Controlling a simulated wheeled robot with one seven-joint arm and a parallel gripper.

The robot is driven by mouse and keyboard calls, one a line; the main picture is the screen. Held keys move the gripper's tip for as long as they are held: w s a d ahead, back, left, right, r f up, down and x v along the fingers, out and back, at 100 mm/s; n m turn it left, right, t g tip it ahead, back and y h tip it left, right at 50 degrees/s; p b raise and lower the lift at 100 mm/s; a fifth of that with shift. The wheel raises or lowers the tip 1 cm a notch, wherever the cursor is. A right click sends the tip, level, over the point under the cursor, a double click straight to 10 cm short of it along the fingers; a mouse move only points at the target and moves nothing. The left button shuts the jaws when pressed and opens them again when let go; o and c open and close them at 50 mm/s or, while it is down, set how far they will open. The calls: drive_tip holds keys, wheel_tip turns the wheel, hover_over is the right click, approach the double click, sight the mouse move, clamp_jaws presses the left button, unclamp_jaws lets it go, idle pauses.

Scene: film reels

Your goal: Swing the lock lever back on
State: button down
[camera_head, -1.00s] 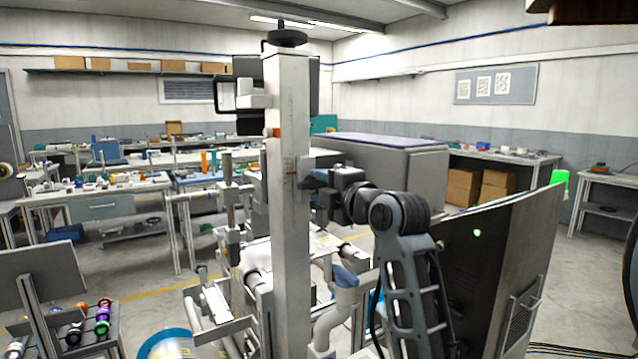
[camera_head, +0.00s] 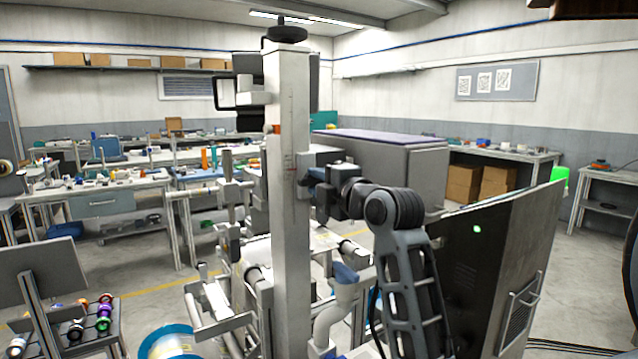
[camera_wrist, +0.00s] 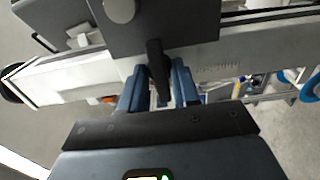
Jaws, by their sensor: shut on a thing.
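The lock lever (camera_wrist: 157,66) is a dark, narrow bar in the wrist view. It hangs from a dark block (camera_wrist: 160,30) with a round grey knob, mounted on the pale column (camera_wrist: 75,75). My gripper (camera_wrist: 159,88) has its blue fingers on both sides of the lever and is shut on it. In the head view the same column (camera_head: 289,200) stands upright in the middle. My arm reaches to its right side, and the column and my wrist hide the lever there.
A dark panel (camera_head: 490,260) stands close to the right of my arm. A rack of coloured reels (camera_head: 90,320) is at the lower left. Workbenches (camera_head: 100,200) line the back left. Open floor (camera_head: 150,265) shows left of the column.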

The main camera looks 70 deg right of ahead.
drive_tip(key=m+p, duration=0.1)
drive_tip(key=m, duration=0.3)
drive_tip(key=shift+m, duration=0.4)
drive_tip(key=m+p, duration=0.1)
drive_tip(key=m, duration=0.3)
drive_tip(key=shift+m+p, duration=0.3)
drive_tip(key=m+p, duration=0.1)
drive_tip(key=m, duration=0.3)
drive_tip(key=shift+p, duration=0.4)
drive_tip(key=shift+m+p, duration=0.75)
drive_tip(key=shift+m, duration=1.45)
drive_tip(key=c, duration=1.1)
unclamp_jaws()
drive_tip(key=shift+s, duration=0.1)
